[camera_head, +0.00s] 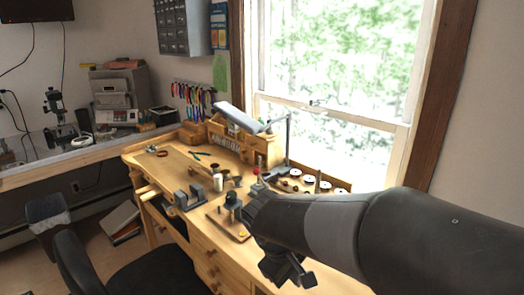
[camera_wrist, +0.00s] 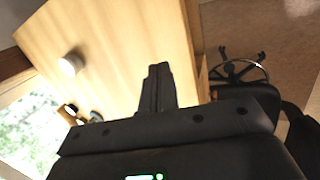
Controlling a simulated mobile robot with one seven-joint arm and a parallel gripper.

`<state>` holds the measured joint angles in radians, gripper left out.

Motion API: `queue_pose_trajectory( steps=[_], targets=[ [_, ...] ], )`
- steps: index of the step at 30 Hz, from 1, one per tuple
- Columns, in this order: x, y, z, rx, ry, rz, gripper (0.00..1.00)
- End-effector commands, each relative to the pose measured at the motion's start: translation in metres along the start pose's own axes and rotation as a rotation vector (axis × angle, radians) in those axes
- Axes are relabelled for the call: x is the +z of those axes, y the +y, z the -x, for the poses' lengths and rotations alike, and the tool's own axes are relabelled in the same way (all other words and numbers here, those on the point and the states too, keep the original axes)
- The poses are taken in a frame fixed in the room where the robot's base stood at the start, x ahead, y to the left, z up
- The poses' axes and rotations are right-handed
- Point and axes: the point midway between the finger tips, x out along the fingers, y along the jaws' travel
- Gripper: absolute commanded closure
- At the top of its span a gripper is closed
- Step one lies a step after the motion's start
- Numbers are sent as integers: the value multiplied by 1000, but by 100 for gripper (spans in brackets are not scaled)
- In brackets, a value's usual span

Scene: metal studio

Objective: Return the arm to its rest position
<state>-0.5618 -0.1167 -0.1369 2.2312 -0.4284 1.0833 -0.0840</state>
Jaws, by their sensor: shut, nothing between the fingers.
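My arm (camera_head: 340,225) reaches in from the right in the head view, over the front right part of the wooden workbench (camera_head: 172,165). In the wrist view my gripper (camera_wrist: 158,72) has its two dark fingers together, with nothing between them. Its fingertips show against a pale wooden surface, and I cannot tell how far off that is. In the head view my arm hides part of the bench's right side, and the fingertips cannot be made out there.
A black chair (camera_head: 95,265) stands in front of the bench. On the bench are a dark vise-like tool (camera_head: 190,197), a white cup (camera_head: 218,183) and a desk lamp (camera_head: 240,116). A window (camera_head: 330,90) is behind. A round white object (camera_wrist: 70,63) shows on the wood.

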Motion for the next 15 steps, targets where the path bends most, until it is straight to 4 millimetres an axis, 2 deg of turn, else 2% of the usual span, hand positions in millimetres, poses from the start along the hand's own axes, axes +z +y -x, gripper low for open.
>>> queue_pose_trajectory(
  steps=[1,6,15],
  targets=[
    [15,6,5,-25,33,-64,100],
    [53,12,18,-97,139,-258,100],
    [112,11,40,-169,331,-590,100]
  ],
)
